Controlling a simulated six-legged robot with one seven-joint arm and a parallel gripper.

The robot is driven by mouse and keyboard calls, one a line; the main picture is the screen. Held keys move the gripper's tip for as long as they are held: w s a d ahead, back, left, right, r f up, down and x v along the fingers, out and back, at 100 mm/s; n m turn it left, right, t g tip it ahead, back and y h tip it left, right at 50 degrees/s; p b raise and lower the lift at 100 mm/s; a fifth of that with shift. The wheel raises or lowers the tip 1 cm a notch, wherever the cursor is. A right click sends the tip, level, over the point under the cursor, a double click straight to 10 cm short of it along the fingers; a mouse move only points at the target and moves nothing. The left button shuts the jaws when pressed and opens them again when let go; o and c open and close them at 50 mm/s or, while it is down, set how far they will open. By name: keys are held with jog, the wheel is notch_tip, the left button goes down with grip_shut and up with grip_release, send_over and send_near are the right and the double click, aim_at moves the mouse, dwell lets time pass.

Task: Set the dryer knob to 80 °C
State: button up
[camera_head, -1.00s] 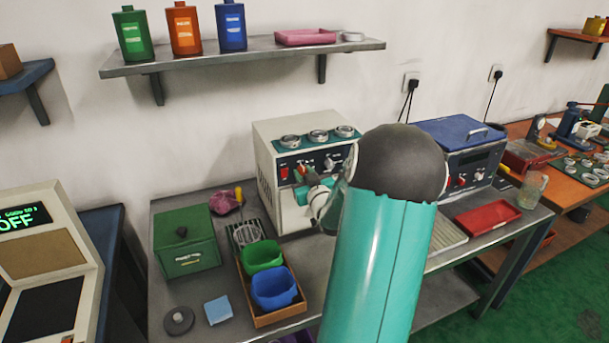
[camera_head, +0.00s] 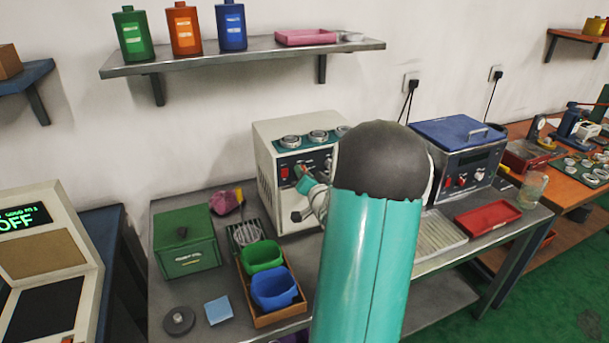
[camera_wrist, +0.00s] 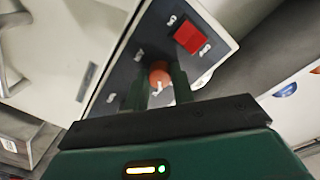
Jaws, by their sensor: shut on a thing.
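The cream machine (camera_head: 263,165) with a dark control panel stands on the bench left of my arm in the head view. I cannot read a name that marks it as the dryer. My gripper (camera_wrist: 160,84) is at this panel, shut on an orange-red knob (camera_wrist: 159,72) whose rounded end shows between the two dark green fingers in the wrist view. A white mark shows on the knob. Small white labels surround it, tilted and too blurred to read surely, so its setting is unclear. In the head view my gripper (camera_head: 304,181) is small at the panel, and my arm hides the panel's right part.
A red rocker switch (camera_wrist: 190,38) sits beside the knob. Round dishes (camera_head: 318,137) lie on the machine's top. A blue-lidded machine (camera_head: 455,150) stands to the right. A wooden tray with green and blue bowls (camera_head: 274,288) and a green box (camera_head: 186,240) are to the left.

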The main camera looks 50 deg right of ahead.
jog(key=shift+m+y, duration=0.3)
jog(key=shift+m, duration=4.4)
jog(key=o, duration=1)
jog(key=shift+s, duration=0.15)
jog(key=v, duration=1.3)
jog(key=shift+s+a, duration=0.15)
jog(key=shift+s, duration=0.1)
